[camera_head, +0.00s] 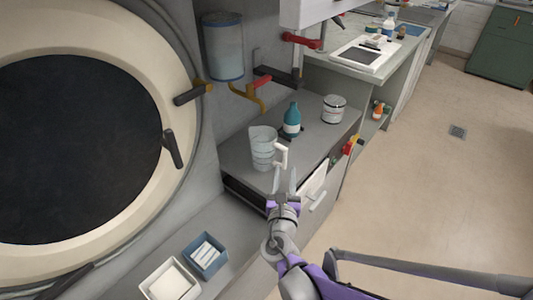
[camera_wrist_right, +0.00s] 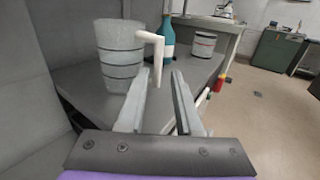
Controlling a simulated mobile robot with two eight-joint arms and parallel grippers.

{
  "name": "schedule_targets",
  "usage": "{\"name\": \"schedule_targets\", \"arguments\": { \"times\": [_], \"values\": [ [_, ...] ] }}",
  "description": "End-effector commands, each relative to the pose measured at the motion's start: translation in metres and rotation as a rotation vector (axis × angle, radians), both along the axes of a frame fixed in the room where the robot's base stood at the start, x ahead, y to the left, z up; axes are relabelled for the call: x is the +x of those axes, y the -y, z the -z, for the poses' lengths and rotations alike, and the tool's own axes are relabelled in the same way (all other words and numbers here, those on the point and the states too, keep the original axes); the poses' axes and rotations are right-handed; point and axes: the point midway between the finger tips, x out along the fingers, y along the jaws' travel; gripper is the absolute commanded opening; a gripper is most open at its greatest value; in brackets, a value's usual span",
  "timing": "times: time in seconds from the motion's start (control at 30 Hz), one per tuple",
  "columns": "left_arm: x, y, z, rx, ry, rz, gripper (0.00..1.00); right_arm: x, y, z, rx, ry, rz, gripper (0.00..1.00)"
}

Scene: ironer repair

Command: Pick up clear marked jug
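The clear marked jug (camera_head: 263,150) stands upright on the grey counter in the head view, with its pale handle (camera_head: 281,157) on the right side. In the right wrist view the jug (camera_wrist_right: 119,58) is ahead and left, with dark ring lines, and its handle (camera_wrist_right: 153,45) points right. My right gripper (camera_head: 283,182) is just in front of the jug, near the handle. My left gripper is not in view.
A teal bottle (camera_head: 291,119) stands close behind the jug, and a white tin (camera_head: 333,109) is farther right on the grey counter (camera_head: 316,146). Two small bins, blue (camera_head: 222,263) and white (camera_head: 151,286), sit lower left.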

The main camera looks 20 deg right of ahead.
Motion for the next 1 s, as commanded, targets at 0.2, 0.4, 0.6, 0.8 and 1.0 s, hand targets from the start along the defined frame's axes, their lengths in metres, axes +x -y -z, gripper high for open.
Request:
{"name": "schedule_targets", "arguments": {
  "times": [0.2, 0.4, 0.6, 0.8, 1.0],
  "values": [
    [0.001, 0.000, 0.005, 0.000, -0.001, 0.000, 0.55, 0.016, 0.008, 0.001, 0.001, 0.000, 0.001, 0.34],
    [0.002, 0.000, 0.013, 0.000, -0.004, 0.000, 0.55, 0.044, 0.018, 0.003, 0.000, -0.001, 0.002, 0.34],
    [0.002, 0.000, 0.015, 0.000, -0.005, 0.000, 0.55, 0.057, 0.024, 0.002, 0.002, 0.000, 0.000, 0.34],
    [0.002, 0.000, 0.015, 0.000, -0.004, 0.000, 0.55, 0.056, 0.024, 0.001, 0.002, 0.000, 0.000, 0.23],
    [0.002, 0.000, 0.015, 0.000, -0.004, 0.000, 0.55, 0.056, 0.024, 0.001, 0.002, 0.000, 0.000, 0.00]
  ]
}}
